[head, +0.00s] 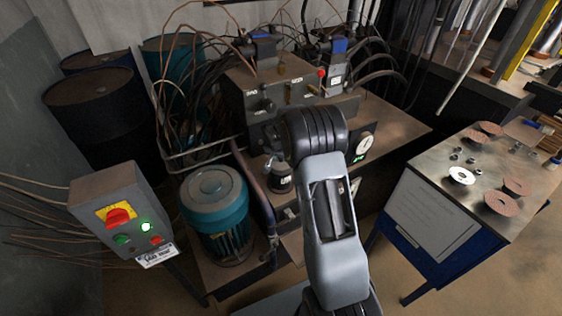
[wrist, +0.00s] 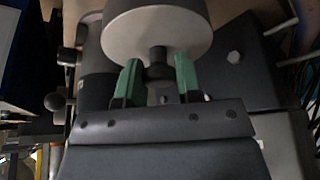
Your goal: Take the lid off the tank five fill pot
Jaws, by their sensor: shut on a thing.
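In the wrist view, a round grey lid (wrist: 150,40) with a dark knob (wrist: 158,70) fills the top middle. My gripper (wrist: 158,66) has its two green fingers on either side of the knob and is shut on it. I cannot tell whether the lid rests on a pot or is clear of one, as the lid hides what lies behind it. In the head view, my arm covers the gripper and lid. A small dark pot with a white label (head: 280,180) stands left of my arm; I cannot read the label.
A grey hydraulic unit (head: 270,90) with hoses stands behind my arm. A teal motor (head: 217,205) and a switch box (head: 120,210) are at left. A metal-topped bench (head: 450,205) with flap discs (head: 502,203) is at right. Dark drums (head: 95,110) stand back left.

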